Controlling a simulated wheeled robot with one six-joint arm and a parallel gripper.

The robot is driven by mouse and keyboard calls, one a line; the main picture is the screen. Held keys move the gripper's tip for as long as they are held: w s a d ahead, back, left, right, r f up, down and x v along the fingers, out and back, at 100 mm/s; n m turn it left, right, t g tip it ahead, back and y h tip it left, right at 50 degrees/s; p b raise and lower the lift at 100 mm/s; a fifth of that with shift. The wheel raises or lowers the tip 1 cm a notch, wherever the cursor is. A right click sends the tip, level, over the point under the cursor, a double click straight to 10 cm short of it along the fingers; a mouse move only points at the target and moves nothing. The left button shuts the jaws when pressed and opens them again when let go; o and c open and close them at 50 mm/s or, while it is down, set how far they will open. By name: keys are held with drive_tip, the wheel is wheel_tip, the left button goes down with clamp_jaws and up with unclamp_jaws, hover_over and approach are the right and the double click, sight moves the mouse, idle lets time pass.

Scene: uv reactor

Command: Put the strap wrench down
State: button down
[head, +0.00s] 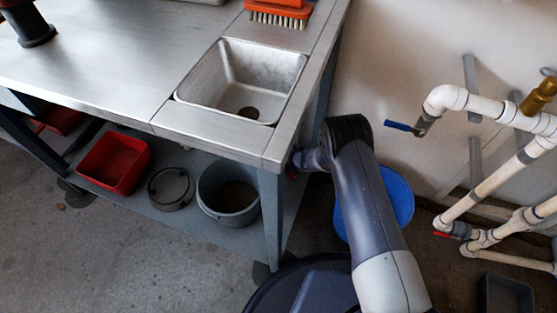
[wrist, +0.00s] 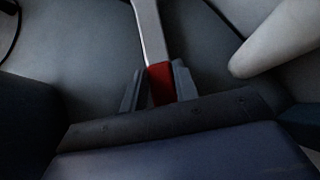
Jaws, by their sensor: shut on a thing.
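In the wrist view, my gripper (wrist: 157,88) is shut on the red part of the strap wrench (wrist: 151,30). The wrench's pale metal handle runs up and out of the top of the picture, so its far end is hidden. In the head view my arm reaches toward the right front corner of the metal bench (head: 115,70). The gripper's fingers and the wrench cannot be made out there.
The bench holds a sink (head: 255,72) and an orange brush (head: 278,14). Its lower shelf holds a red bin (head: 113,162), a round grey lid (head: 170,187) and a grey bucket (head: 228,213). A blue round thing (head: 400,195) and white pipes (head: 490,185) stand at right.

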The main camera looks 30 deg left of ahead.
drive_tip(key=shift+f+b, duration=0.2)
drive_tip(key=shift+b, duration=0.1)
drive_tip(key=c, duration=1.1)
unclamp_jaws()
drive_tip(key=shift+r+p, duration=0.2)
drive_tip(key=shift+p, duration=0.1)
drive_tip(key=shift+d+r, duration=0.15)
drive_tip(key=shift+r, duration=0.15)
drive_tip(key=p+v, duration=0.4)
drive_tip(key=v, duration=0.7)
drive_tip(key=shift+s+d, duration=0.15)
drive_tip(key=shift+d, duration=0.1)
